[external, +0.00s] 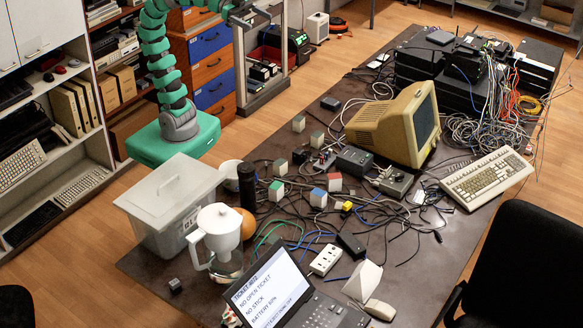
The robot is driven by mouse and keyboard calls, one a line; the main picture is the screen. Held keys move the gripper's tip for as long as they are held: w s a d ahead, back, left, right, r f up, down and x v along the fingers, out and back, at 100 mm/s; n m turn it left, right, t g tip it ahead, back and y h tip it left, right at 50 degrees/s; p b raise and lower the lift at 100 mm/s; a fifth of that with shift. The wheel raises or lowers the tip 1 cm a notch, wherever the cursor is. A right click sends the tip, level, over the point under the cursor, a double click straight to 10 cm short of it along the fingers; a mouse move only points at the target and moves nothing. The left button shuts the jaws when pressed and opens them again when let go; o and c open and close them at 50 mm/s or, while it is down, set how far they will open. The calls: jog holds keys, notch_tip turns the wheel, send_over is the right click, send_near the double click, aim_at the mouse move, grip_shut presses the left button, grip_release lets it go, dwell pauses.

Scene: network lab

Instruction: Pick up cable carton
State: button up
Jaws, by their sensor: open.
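Several small pale cube boxes with coloured tops stand on the dark table. One has a red side (335,182), one a blue top (318,198), and others are green, such as the green-topped box (280,167). No label is readable, so I cannot tell which, if any, is the cable carton. My green segmented arm rises from its base at the left and bends over at the top edge. My gripper (244,16) shows small at the top, open and empty, far from the boxes and beyond the table's left edge. Part of the arm is out of frame.
A lidded clear bin (168,205), a white jug (217,238) and a laptop (290,295) crowd the table's near left. A beige monitor (392,125) and keyboard (487,178) stand right. Loose cables cover the middle. A black chair (530,260) is at the right.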

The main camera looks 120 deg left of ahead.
jog(key=c, duration=0.3)
jog(key=shift+c, duration=0.2)
jog(key=w+a+f+m+g+h+b, duration=0.2)
jog(key=w+f+g, duration=0.15)
jog(key=f, duration=0.65)
jog(key=w+a+f+m+g+h+b, duration=0.1)
jog(key=w+f+m+g+b, duration=0.2)
jog(key=f, duration=0.8)
jog(key=w+a+f+m+g+h+b, duration=0.15)
jog(key=w+f, duration=0.25)
jog(key=f, duration=0.6)
jog(key=m+g+h+b, duration=0.5)
jog(key=m+h+b, duration=0.3)
jog(key=m, duration=0.1)
send_near(273, 194)
jog(key=x, duration=0.3)
jog(key=shift+w+d+f, duration=0.1)
jog(key=shift+w+d, duration=0.2)
jog(key=shift+w, duration=0.1)
jog(key=shift+s+b+x, duration=0.15)
jog(key=shift+b+x, duration=0.2)
jog(key=shift+x, duration=0.9)
jog(key=shift+s+b+x, duration=0.15)
jog(key=shift+b+x, duration=0.15)
jog(key=shift+x, duration=0.95)
